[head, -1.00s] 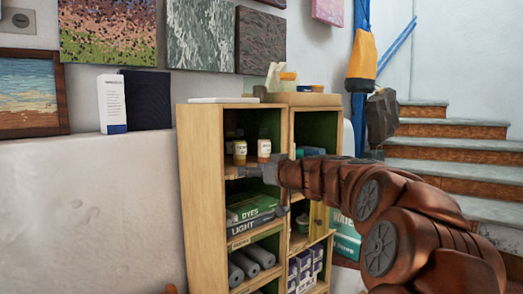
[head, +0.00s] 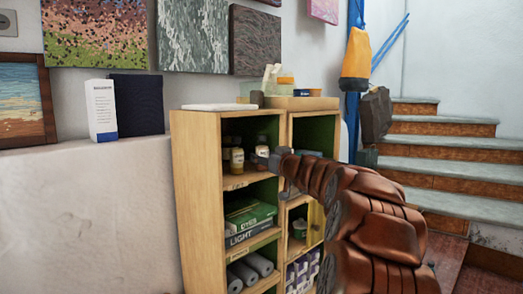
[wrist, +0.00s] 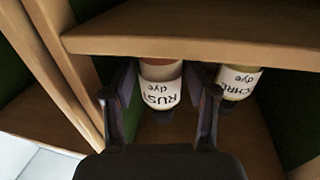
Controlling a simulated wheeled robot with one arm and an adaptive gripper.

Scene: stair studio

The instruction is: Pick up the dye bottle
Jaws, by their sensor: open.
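A dye bottle labelled RUST (wrist: 160,88), with a reddish-brown body and white label, stands on a shelf of the wooden cabinet. It appears upside down in the wrist view, between the two fingers of my gripper (wrist: 165,100). My gripper is open around it; I cannot tell whether a finger touches it. A second dye bottle, its label partly reading OCHRE (wrist: 238,82), stands beside it, outside the fingers. In the head view my gripper (head: 268,160) reaches into the upper left compartment, partly hiding the rust bottle (head: 262,151); the other bottle (head: 237,160) is left of it.
The wooden cabinet (head: 197,190) has a shelf board and a divider (wrist: 75,65) close to my gripper. Dye boxes (head: 250,215) and grey rolls (head: 258,264) fill lower shelves. Stairs (head: 440,150) rise at the right.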

